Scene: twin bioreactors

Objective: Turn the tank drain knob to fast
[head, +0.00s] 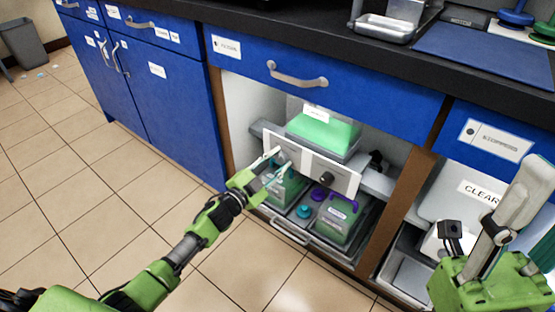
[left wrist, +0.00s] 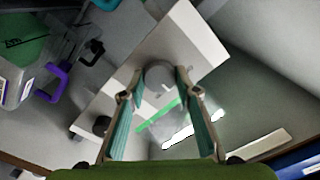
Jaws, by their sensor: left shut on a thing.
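A white panel (head: 340,176) with two knobs stands under a clear tank of green liquid (head: 322,128) inside an open blue cabinet. Its right knob (head: 327,178) is black and free. My left gripper (head: 276,163) is at the panel's left half and hides the left knob in the head view. In the left wrist view its fingers (left wrist: 160,80) are shut on that round grey knob (left wrist: 158,76), one on each side. The black knob (left wrist: 102,125) shows beside the left finger. Labels on the panel are too small to read. My right gripper (head: 490,265) is partly seen at the lower right.
Below the panel, a tray holds green-filled containers (head: 338,220), one with a purple handle (head: 343,200), and a teal knob-like part (head: 303,211). A blue drawer (head: 330,90) with a metal handle is above. The tiled floor (head: 140,215) at the left is clear.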

